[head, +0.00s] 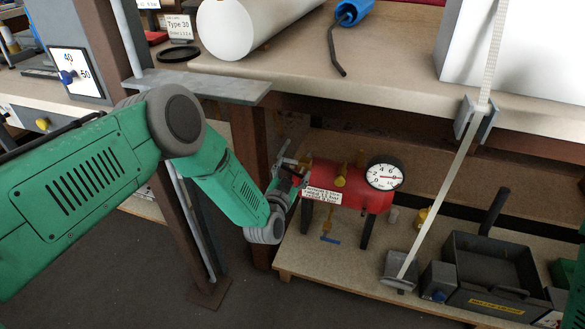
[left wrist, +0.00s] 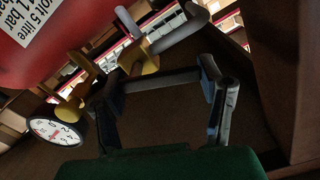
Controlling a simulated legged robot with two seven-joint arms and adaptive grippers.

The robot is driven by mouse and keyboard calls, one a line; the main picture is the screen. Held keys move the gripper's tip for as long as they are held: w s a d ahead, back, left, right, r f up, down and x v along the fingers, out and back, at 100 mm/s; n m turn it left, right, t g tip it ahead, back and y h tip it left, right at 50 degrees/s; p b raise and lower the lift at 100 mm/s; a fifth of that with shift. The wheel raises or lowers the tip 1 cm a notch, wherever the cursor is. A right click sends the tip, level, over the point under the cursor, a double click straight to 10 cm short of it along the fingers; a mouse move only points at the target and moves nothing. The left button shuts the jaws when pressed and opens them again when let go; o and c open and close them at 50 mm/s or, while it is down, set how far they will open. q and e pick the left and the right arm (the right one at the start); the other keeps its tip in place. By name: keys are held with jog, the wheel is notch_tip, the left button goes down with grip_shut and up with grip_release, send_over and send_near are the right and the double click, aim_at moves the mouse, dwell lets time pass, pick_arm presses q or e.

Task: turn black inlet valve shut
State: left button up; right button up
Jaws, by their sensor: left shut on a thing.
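A red tank (head: 345,185) with a white label and a round dial gauge (head: 384,177) stands on dark legs on the low shelf. My left gripper (head: 287,178) reaches the tank's left end. In the left wrist view my left gripper (left wrist: 160,90) has a finger at each end of a dark bar (left wrist: 160,81), which looks like the black inlet valve's handle. It is shut on this bar. Brass fittings (left wrist: 140,62) and a grey pipe (left wrist: 182,38) are just beyond. The gauge also shows there (left wrist: 55,131). In the head view the valve is mostly hidden by the gripper. My right gripper is out of view.
A blue-handled tap (head: 330,240) hangs under the tank. A brown post (head: 250,165) stands left of it, close to my left arm. The workbench (head: 410,75) overhangs the shelf. A slanting pale strap (head: 450,185) and a black tray (head: 495,270) are to the right.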

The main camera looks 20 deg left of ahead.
aim_at(304, 171)
pick_arm(q)
jog(key=m, duration=0.2)
jog(key=d+r+m+p, duration=0.1)
jog(key=shift+w+r+m, duration=0.1)
jog(key=shift+m, duration=0.3)
jog(key=m, duration=0.2)
jog(key=shift+d+m+p, duration=0.2)
jog(key=shift+m+p, duration=0.1)
jog(key=m, duration=0.3)
jog(key=shift+d+r+m, duration=0.1)
jog(key=shift+d+m, duration=0.2)
jog(key=shift+d, duration=0.1)
jog(key=m, duration=0.1)
jog(key=m+b, duration=0.1)
jog(key=m, duration=0.1)
jog(key=shift+d, duration=0.4)
jog(key=shift+m, duration=0.4)
jog(key=shift+s+d+f, duration=0.1)
jog(key=shift+s+f, duration=0.1)
jog(key=shift+f, duration=0.05)
jog(key=o, duration=1.2)
jog(key=shift+c, duration=0.2)
